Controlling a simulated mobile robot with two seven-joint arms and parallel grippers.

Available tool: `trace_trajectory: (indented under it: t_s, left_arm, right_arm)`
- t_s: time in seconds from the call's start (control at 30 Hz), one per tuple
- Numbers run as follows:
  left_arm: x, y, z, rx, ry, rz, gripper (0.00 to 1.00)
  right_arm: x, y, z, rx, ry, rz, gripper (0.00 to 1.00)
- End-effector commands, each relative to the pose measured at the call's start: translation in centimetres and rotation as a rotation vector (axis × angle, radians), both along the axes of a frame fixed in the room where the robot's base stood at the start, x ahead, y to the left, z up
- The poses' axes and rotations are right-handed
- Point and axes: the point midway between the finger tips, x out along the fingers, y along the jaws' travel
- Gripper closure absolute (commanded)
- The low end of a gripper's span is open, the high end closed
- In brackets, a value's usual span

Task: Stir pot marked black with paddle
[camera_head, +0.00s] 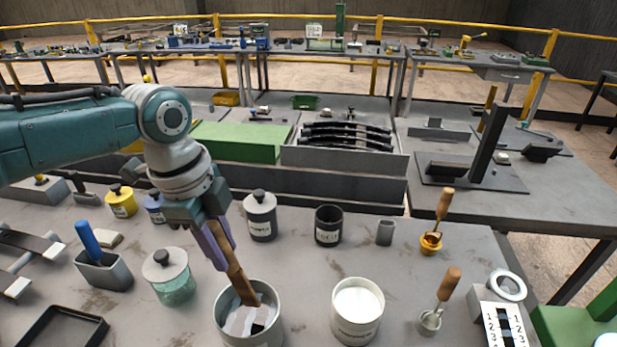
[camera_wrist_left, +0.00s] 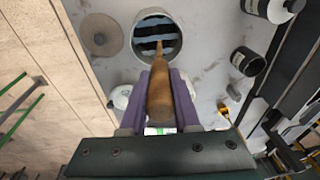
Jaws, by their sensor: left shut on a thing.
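My left gripper (camera_head: 218,240), with purple fingers, is shut on the wooden handle of the paddle (camera_head: 240,283). The paddle slants down into an open grey metal pot (camera_head: 222,328), its lower end inside the rim. In the left wrist view the paddle (camera_wrist_left: 160,97) lies between the fingers (camera_wrist_left: 159,105), and the pot (camera_wrist_left: 177,47) shows dark and pale bands inside. No label shows on this pot. A dark open pot (camera_head: 328,228) with a white label stands farther back; I cannot read its label surely. My right gripper is out of view.
A white-filled pot (camera_head: 356,325) stands close right of the grey pot. A lidded glass jar (camera_head: 173,283) stands close left. A lidded grey canister (camera_head: 261,222) is behind.

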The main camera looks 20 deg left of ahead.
Motion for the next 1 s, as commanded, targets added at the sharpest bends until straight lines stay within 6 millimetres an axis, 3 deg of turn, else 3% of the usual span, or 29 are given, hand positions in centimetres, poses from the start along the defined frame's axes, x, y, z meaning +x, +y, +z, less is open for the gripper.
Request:
trace_trajectory:
  t_s: [0.43, 1.0]
  left_arm:
    - [0.0, 0.0, 5.4, 0.0, 0.0, 0.0, 1.0]
    - [0.0, 0.0, 5.5, 0.0, 0.0, 0.0, 1.0]
  right_arm:
    - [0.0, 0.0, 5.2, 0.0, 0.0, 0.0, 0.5]
    - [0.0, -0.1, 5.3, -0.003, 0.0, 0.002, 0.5]
